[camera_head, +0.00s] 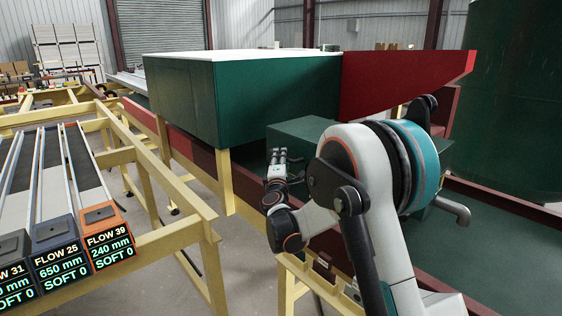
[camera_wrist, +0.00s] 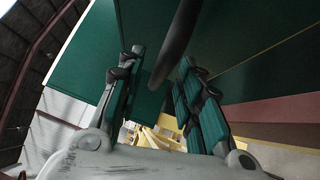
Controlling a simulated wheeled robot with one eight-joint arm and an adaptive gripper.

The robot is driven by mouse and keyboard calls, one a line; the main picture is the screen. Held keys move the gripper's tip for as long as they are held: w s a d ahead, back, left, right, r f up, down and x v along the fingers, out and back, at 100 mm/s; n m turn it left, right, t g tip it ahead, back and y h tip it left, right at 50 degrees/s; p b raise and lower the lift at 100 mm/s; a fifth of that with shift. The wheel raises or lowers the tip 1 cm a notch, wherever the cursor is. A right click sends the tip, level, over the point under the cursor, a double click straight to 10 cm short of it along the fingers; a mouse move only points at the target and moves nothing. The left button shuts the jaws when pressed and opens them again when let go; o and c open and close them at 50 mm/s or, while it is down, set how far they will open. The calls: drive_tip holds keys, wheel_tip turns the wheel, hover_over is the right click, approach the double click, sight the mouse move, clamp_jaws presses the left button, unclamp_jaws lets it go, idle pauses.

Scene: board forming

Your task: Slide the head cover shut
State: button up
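A large green box-shaped cover (camera_head: 245,105) with a white top stands over the red-framed machine in the head view. I take it to be the head cover. My gripper (camera_head: 280,155) is in front of its lower right part, with its fingers pointing up. In the wrist view, green panels (camera_wrist: 255,30) fill the upper part. My gripper (camera_wrist: 158,90) shows there with its two padded fingers wide apart. A dark curved bar (camera_wrist: 177,45) runs down between the fingers from the top edge. I cannot tell whether the fingers touch it.
A smaller green box (camera_head: 300,130) sits behind my gripper, partly hidden by my arm. A red sloped guard (camera_head: 400,85) stands right of the cover. A yellow frame (camera_head: 165,235) with lanes and labelled blocks (camera_head: 100,235) fills the left. Floor shows between frame and machine.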

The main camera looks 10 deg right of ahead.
drive_tip(key=shift+x, duration=0.95)
drive_tip(key=shift+r, duration=0.1)
clamp_jaws()
